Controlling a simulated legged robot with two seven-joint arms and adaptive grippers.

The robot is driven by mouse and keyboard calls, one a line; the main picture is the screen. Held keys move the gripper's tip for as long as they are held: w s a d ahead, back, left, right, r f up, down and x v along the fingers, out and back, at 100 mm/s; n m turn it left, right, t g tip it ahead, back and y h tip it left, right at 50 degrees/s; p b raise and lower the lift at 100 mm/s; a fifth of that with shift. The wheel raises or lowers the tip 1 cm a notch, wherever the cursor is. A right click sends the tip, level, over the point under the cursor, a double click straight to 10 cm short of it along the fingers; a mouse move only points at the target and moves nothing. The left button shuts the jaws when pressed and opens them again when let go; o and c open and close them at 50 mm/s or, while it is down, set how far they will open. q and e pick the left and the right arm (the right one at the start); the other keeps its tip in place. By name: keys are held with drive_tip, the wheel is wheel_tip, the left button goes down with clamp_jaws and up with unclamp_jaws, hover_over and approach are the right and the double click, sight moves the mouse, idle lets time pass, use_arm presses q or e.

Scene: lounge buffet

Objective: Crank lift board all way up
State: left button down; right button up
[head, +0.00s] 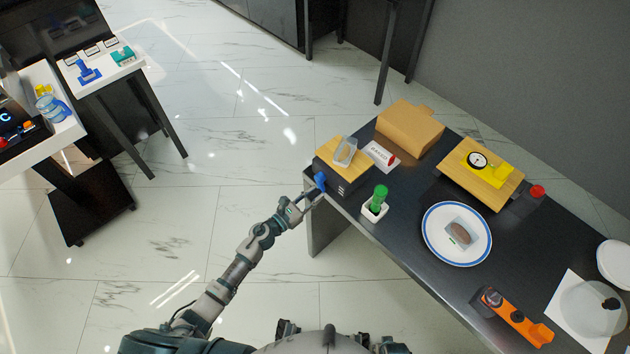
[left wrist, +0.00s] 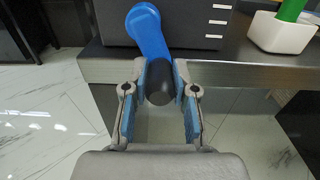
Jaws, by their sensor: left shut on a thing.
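The lift (head: 342,186) is a dark box with white marks on its front, at the near left corner of the dark table. Its wooden board (head: 327,153) lies on top and carries a clear container (head: 346,151). A blue crank (head: 320,181) sits on the lift's side; in the left wrist view the crank arm (left wrist: 147,32) slants down from its hub to a dark knob (left wrist: 160,84). My left gripper (head: 307,197) is shut on this knob; its fingers (left wrist: 160,90) show on either side of it. My right gripper is not in view.
A white holder with a green-handled tool (head: 379,198) stands close right of the lift. A card (head: 381,156) and cardboard box (head: 410,127) lie behind. A plate (head: 432,240), a scale (head: 490,170) and an orange tool (head: 520,320) are further right.

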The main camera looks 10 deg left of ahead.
use_arm(q)
drive_tip(key=shift+s+d+r+p, duration=0.7)
drive_tip(key=shift+d+r+p, duration=0.05)
drive_tip(key=shift+p, duration=0.1)
drive_tip(key=r+p, duration=0.2)
drive_tip(key=shift+s+d+r, duration=0.2)
drive_tip(key=shift+r, duration=0.15)
